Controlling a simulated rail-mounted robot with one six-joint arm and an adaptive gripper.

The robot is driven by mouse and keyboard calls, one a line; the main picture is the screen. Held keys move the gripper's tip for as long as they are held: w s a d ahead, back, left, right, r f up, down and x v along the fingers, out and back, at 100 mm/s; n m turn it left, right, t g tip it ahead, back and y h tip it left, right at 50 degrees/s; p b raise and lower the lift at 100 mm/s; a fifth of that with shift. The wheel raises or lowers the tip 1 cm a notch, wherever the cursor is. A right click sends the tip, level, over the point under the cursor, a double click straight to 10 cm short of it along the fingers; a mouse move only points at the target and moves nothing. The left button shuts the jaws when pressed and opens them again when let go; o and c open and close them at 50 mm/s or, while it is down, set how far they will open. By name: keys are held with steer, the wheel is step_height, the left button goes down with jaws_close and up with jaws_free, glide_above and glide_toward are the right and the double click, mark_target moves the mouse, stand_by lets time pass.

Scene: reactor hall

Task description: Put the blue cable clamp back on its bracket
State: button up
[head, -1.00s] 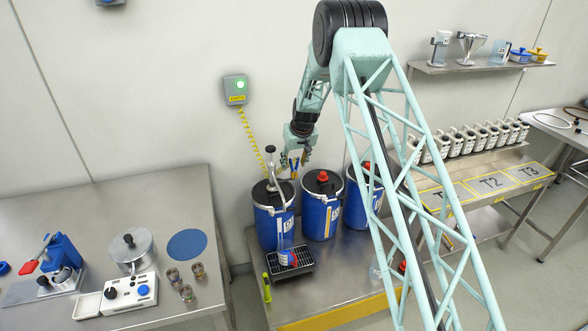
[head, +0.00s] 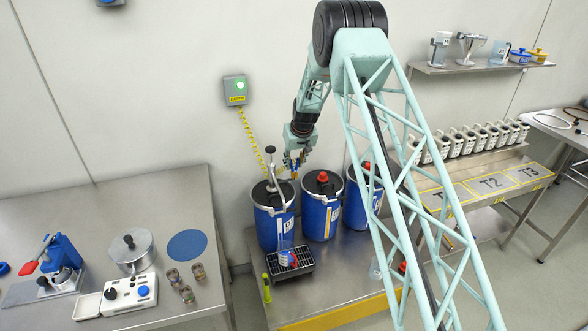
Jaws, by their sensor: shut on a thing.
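My gripper (head: 295,162) is at the wall, above and behind the gap between the left and middle blue drums. A yellow-and-black striped cable (head: 250,136) runs down the wall from a grey-green box (head: 235,90) with a lit green lamp, to the left of my gripper. I cannot make out the bracket.
A steel bench (head: 90,215) with a pot is at the left.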

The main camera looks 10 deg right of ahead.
mark_target(294, 171)
steer(key=shift+r+p, duration=0.4)
steer(key=shift+r, duration=1.75)
steer(key=shift+s+r, duration=0.1)
steer(key=shift+s+r, duration=0.35)
steer(key=shift+s, duration=0.1)
steer(key=s+r+m+b, duration=0.1)
steer(key=s+r, duration=0.3)
steer(key=s, duration=0.5)
steer(key=s+r+m+h+b, duration=0.1)
steer(key=s+r, duration=0.3)
steer(key=s, duration=0.4)
steer(key=s+r+m+h+b, duration=0.1)
steer(key=s+r+m+b, duration=0.1)
steer(key=s+r, duration=0.3)
steer(key=shift+s+m+b, duration=0.4)
steer(key=shift+s+b, duration=0.15)
steer(key=shift+s, duration=1.8)
